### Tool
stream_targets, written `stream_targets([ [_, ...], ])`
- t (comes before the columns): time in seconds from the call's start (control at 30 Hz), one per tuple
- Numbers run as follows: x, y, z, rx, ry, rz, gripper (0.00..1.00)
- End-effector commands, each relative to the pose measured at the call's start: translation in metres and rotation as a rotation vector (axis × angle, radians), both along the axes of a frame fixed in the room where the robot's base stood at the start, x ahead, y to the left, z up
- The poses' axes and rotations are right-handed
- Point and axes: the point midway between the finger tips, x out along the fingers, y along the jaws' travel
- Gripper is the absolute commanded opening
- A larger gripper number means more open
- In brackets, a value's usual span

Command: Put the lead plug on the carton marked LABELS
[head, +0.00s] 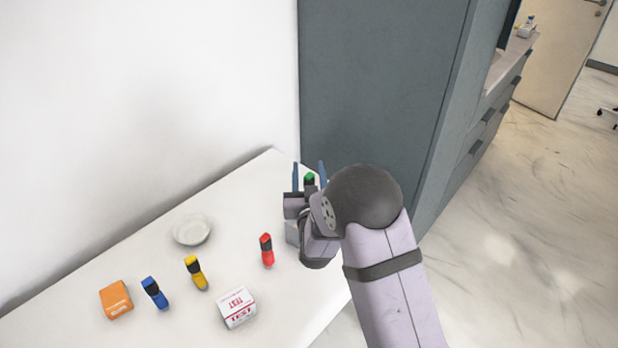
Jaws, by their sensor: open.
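Plugs with black parts stand or lie on the white table: a blue one (155,293), a yellow one (195,272) and a red one (266,251). A green-topped thing (309,179), perhaps another plug, shows between the blue fingers of my gripper (309,176); its lower part is hidden. My gripper is open at the table's far right end, around or just in front of the green thing; I cannot tell which. A white carton (238,308) with red print seems to read TEST. An orange carton (115,299) stands at the left; its print is unreadable. I cannot make out LABELS anywhere.
A white round dish (192,229) lies near the wall. A grey thing (291,232) is partly hidden behind my gripper. A tall grey cabinet (375,90) stands close behind the table's far end. The table (100,265) is bare between the dish and the orange carton.

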Motion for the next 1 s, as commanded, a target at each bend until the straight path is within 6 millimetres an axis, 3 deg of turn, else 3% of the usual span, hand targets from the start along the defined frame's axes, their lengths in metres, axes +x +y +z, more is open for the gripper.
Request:
stream_targets([
  [0.23, -0.013, 0.001, 0.002, 0.000, 0.000, 0.002, 0.42],
  [0.7, -0.089, 0.001, 0.002, 0.000, 0.000, 0.003, 0.42],
  [1.0, -0.118, 0.000, 0.003, 0.001, 0.000, 0.001, 0.42],
])
